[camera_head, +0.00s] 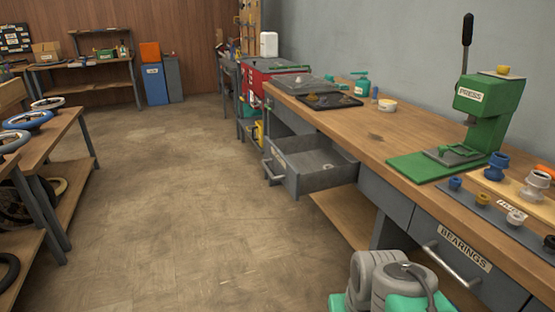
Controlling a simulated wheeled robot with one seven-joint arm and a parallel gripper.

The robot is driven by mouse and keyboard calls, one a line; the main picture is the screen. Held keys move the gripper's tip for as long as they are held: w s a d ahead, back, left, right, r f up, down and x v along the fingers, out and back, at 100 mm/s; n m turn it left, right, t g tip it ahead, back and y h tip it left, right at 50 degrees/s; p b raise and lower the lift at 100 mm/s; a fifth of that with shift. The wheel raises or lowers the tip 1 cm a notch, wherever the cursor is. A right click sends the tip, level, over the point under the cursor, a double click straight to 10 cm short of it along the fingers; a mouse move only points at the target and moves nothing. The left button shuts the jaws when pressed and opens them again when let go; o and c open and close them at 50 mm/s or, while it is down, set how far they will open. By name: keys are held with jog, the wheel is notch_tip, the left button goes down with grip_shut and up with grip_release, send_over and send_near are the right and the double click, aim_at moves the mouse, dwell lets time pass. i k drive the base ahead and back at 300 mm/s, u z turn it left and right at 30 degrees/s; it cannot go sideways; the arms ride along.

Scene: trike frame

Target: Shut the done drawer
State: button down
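A grey drawer (326,179) stands pulled out from under the long wooden workbench (400,135), left of the bench's middle. Its front with a bar handle (271,169) faces left, toward the open floor. Another drawer, labelled BEARINGS (463,248), sits nearer to me and is shut. Grey and green links of my own arm show at the bottom edge, apart from the open drawer. My gripper's fingers are not in view.
The bench top carries a green press (485,105), a dark tray (331,101) and several small parts at the right. A red cabinet (262,80) stands beyond the drawer. Shelves with wheels (28,120) line the left. The floor (170,210) between is clear.

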aim_at(298, 161)
jog(key=u, duration=0.2)
jog(key=i, duration=0.85)
jog(key=u, duration=1.2)
jog(key=i, duration=0.7)
jog(key=u, duration=0.8)
